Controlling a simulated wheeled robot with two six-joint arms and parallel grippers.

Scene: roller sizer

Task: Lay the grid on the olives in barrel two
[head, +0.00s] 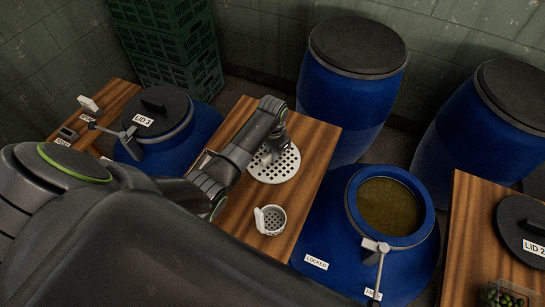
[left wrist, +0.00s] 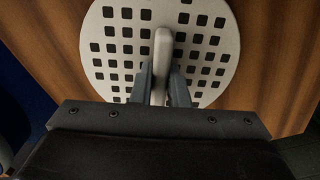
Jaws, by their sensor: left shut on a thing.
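The grid (head: 282,170) is a round white disc with dark square holes, on the wooden table between two blue barrels. My left gripper (head: 270,153) is over it. In the left wrist view the gripper (left wrist: 162,88) is shut on the pale upright handle of the grid (left wrist: 110,48). I cannot tell whether the grid touches the table. An open blue barrel (head: 390,207) right of the table holds murky brownish liquid; no olives can be made out in it. My right gripper is not in view.
A white perforated cup (head: 270,220) stands on the table's near part. A barrel with a lid marked LID 3 (head: 158,112) is at left. LID 2 (head: 524,230) lies on the right table. Closed barrels (head: 345,95) stand behind. A metal clamp (head: 375,250) sits on the open barrel's near rim.

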